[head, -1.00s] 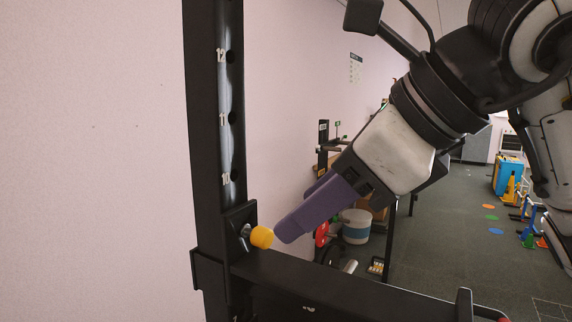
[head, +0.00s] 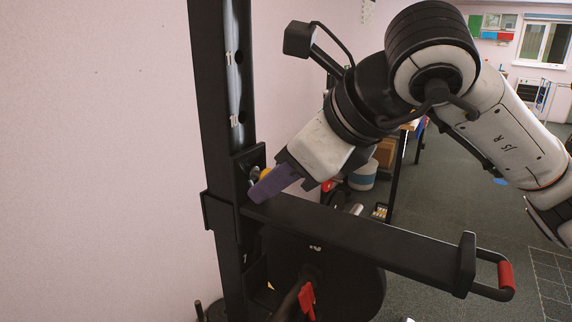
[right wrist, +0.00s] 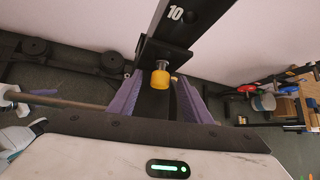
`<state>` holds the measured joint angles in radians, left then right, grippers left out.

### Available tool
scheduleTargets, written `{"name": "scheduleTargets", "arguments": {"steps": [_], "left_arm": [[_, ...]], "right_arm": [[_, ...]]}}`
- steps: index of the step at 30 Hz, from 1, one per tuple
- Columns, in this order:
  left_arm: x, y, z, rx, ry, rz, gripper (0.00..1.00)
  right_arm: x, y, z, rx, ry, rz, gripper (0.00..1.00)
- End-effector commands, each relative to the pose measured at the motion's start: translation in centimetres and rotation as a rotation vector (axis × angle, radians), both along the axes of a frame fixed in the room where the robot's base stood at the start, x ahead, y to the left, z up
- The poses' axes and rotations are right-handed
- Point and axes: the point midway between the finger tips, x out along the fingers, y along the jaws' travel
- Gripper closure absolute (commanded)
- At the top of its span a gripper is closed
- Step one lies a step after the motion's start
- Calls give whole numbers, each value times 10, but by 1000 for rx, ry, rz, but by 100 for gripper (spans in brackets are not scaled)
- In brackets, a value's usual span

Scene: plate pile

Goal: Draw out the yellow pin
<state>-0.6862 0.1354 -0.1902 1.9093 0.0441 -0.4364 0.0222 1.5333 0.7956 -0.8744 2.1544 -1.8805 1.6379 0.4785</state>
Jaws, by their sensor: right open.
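The yellow pin (head: 265,173) has a round knob on a short metal shaft. It sits in the black sleeve (head: 247,165) on the rack's upright, just below the hole marked 10. In the head view my right gripper (head: 268,185), with purple fingers, reaches the pin from the right and partly hides it. In the right wrist view the pin (right wrist: 160,78) shows between the two spread fingertips of my right gripper (right wrist: 158,84). The gripper is open, with gaps visible on both sides of the knob.
A black horizontal arm (head: 370,235) runs from the sleeve to the right, close under my right gripper, and ends in a red handle (head: 505,275). A large black disc (head: 350,285) hangs below it. A pale wall stands at left. A white bucket (head: 362,174) stands behind.

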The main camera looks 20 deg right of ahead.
Motion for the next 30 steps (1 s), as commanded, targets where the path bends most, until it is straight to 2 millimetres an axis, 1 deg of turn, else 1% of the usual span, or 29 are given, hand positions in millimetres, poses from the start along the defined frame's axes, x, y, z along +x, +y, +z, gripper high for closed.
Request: {"name": "scheduleTargets", "arguments": {"steps": [5, 12, 13, 19, 30], "left_arm": [[0, 0, 0, 0, -1, 0, 69], [0, 0, 0, 0, -1, 0, 69], [0, 0, 0, 0, -1, 0, 69], [1, 0, -2, 0, -1, 0, 69], [0, 0, -10, 0, -1, 0, 69]], "right_arm": [[0, 0, 0, 0, 0, 0, 55], [0, 0, 0, 0, 1, 1, 96], [0, 0, 0, 0, 1, 1, 100], [-3, -2, 0, 1, -2, 1, 100], [-18, -14, 0, 2, -4, -1, 100]]}}
